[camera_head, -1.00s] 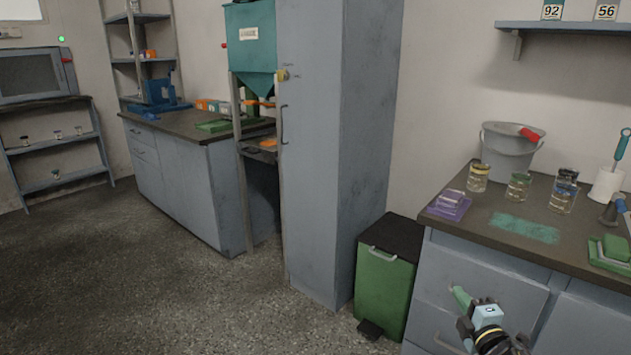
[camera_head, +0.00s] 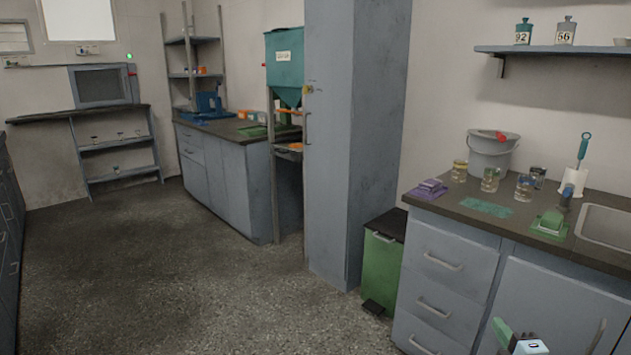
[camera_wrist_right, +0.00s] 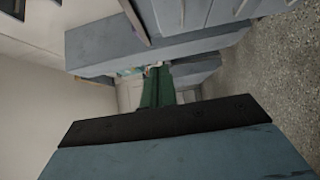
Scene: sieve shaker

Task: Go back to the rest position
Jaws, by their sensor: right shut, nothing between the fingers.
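My right gripper (camera_head: 500,326) shows at the bottom right edge of the head view, with a green finger and a pale blue part of the hand; the rest is cut off by the frame. It is in front of the grey drawer unit and holds nothing. In the right wrist view its green fingers (camera_wrist_right: 157,88) are together and empty, with a grey cabinet and the speckled floor beyond. My left gripper is in neither view.
A worktop (camera_head: 470,225) at right holds a grey bucket (camera_head: 490,158), several glass jars, a purple block and a green block near a sink (camera_head: 610,225). A green bin (camera_head: 381,268) stands beside a tall cabinet (camera_head: 340,150). Open floor (camera_head: 180,270) lies at left and centre.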

